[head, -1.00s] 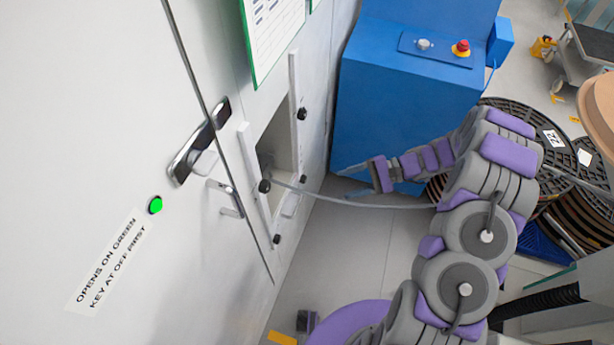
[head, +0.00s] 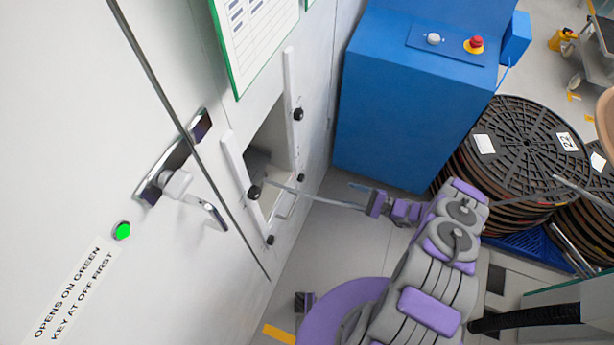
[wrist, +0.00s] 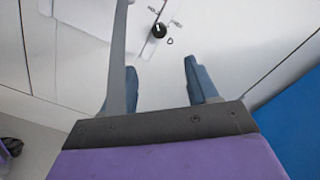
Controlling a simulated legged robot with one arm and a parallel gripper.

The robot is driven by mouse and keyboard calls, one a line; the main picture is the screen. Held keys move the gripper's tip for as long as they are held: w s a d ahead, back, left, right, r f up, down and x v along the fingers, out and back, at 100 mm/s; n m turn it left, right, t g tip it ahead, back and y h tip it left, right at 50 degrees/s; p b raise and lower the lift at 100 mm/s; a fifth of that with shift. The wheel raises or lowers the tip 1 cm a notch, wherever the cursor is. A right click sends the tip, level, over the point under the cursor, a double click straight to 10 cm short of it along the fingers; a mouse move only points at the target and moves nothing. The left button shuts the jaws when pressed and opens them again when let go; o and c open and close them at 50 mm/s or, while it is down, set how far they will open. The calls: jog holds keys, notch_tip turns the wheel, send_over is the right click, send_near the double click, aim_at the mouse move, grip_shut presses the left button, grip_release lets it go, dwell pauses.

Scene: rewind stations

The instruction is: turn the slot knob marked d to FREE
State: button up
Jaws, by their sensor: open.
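A black round knob (wrist: 159,30) with a white pointer line sits on a pale panel in the wrist view, ahead of my fingertips. Small marks beside it are too small to read surely. In the head view several black knobs sit around the cabinet opening: upper right (head: 298,114), lower right (head: 301,178), left (head: 254,192) and bottom (head: 270,239). I cannot tell which is marked d. My gripper (wrist: 160,76) is open, its blue-grey fingers apart and the knob beyond them, not touched. In the head view my gripper (head: 360,192) is right of the opening.
A grey strip (wrist: 117,55) runs past my left finger in the wrist view; in the head view it leaves the opening. A door lever (head: 205,211) and lit green lamp (head: 122,231) are left. A blue cabinet (head: 410,110) and cable reels (head: 525,135) stand right.

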jog(key=b, duration=0.3)
send_near(301, 178)
jog(key=f+x, duration=0.1)
jog(key=x, duration=0.6)
jog(key=shift+w+a+f, duration=0.2)
jog(key=shift+w+f, duration=0.05)
jog(key=shift+w, duration=0.2)
jog(key=shift+c, duration=0.3)
jog(key=c, duration=1)
